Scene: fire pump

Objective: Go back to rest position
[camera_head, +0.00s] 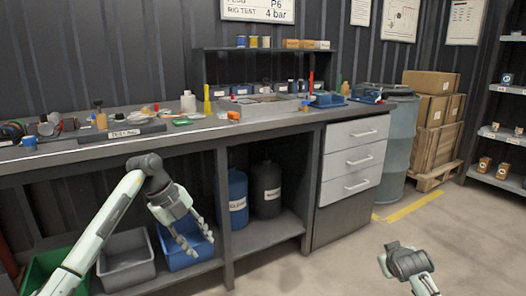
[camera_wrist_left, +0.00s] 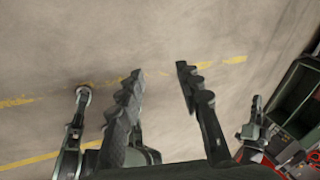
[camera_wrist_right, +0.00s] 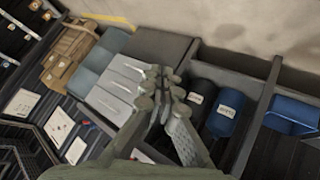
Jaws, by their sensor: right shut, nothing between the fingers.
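My left gripper (camera_head: 203,248) hangs in front of the workbench, at the height of the lower shelf, with its fingers pointing down. In the left wrist view its fingers (camera_wrist_left: 160,69) are spread apart over bare floor with nothing between them. My right gripper shows in the right wrist view (camera_wrist_right: 171,80) with its fingertips together and nothing held. In the head view only a part of my right arm's end shows at the lower right edge, over open floor.
The workbench (camera_head: 270,122) runs along the wall, with tools on top. Below are a blue bin (camera_head: 185,252), a grey bin (camera_head: 125,262), a green bin (camera_head: 40,268) and dark canisters (camera_head: 266,190). Drawers (camera_head: 355,158) stand at right. The floor (camera_head: 350,262) is clear.

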